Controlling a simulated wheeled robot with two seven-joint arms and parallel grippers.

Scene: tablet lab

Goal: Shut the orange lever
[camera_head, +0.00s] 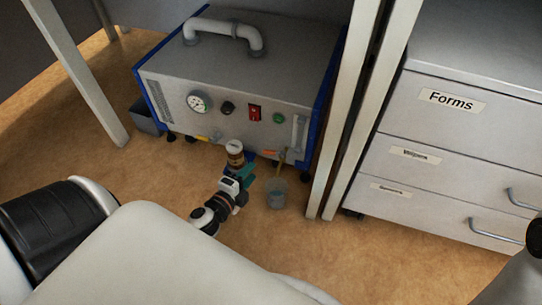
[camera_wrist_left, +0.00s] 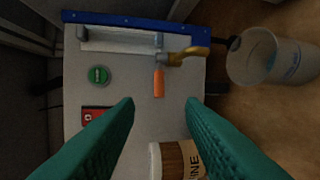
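The orange lever (camera_head: 270,153) is low on the front right of the grey machine (camera_head: 240,75), by a brass spout (camera_head: 282,158). In the left wrist view the lever (camera_wrist_left: 158,82) is a short orange handle beside the spout (camera_wrist_left: 188,55). My left gripper (camera_head: 246,170) is low in front of the machine. Its teal fingers (camera_wrist_left: 160,104) are open and apart, with the lever just beyond the gap between their tips. A brown jar (camera_head: 235,154) with a pale label is close to the fingers and also shows in the left wrist view (camera_wrist_left: 175,160). My right gripper is not in view.
A translucent bucket (camera_head: 277,193) stands on the floor below the spout. A yellow-orange part (camera_head: 203,138) is at the machine's lower left. Table legs (camera_head: 338,125) rise just right of the machine, and a drawer cabinet (camera_head: 440,170) stands beyond.

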